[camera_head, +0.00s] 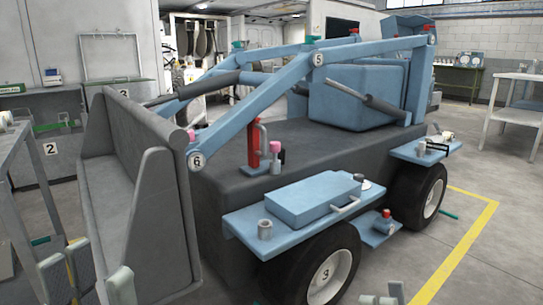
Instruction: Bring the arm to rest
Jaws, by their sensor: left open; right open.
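My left gripper (88,282) shows at the bottom left edge, its pale fingers apart with nothing between them. It is in front of the loader's grey bucket (130,225). My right gripper (382,298) is cut off by the bottom edge, right of the front wheel (325,278). Its fingertips are apart and nothing shows between them. Most of both arms is out of view. The loader's blue lift arm (262,96), marked 5 and 6, slopes down to the bucket.
A red bottle (253,146) stands on the dark body. A grey frame (15,190) stands at far left.

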